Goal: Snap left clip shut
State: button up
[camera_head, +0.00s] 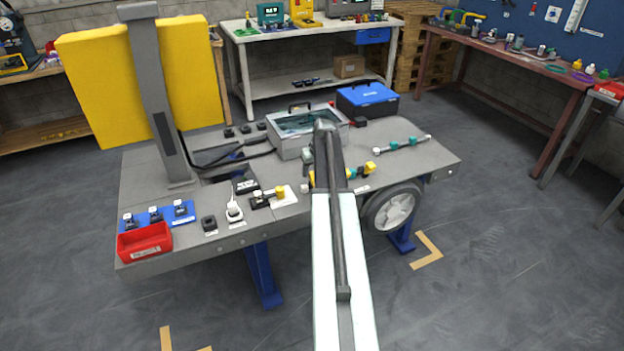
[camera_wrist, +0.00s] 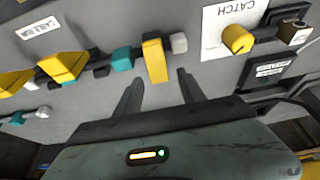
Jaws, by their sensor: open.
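In the wrist view my gripper (camera_wrist: 159,76) is open, with its two dark fingers apart and nothing held. A yellow clip (camera_wrist: 155,58) lies just beyond the gap between the fingertips. It sits between a teal block (camera_wrist: 122,58) and a pale end block (camera_wrist: 179,42). I take it for the left clip; it also shows beside my arm in the head view (camera_head: 312,178). I cannot tell whether it touches a finger or how far it is closed. Another yellow clip (camera_wrist: 62,68) lies farther left in the wrist view. My arm hides the gripper in the head view.
A yellow catch knob (camera_wrist: 238,39) on a white plate stands near the right finger; it also shows in the head view (camera_head: 281,191).

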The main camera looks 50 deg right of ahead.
jog(key=shift+c, duration=0.4)
grip_shut()
jog(key=shift+w+d+f+g+y+p, duration=0.25)
jog(key=shift+w+g+y+p, duration=0.2)
jog(key=shift+w+g, duration=0.25)
jog(key=shift+f+g, duration=0.4)
jog(key=shift+g, duration=0.3)
jog(key=shift+o, duration=0.4)
grip_release()
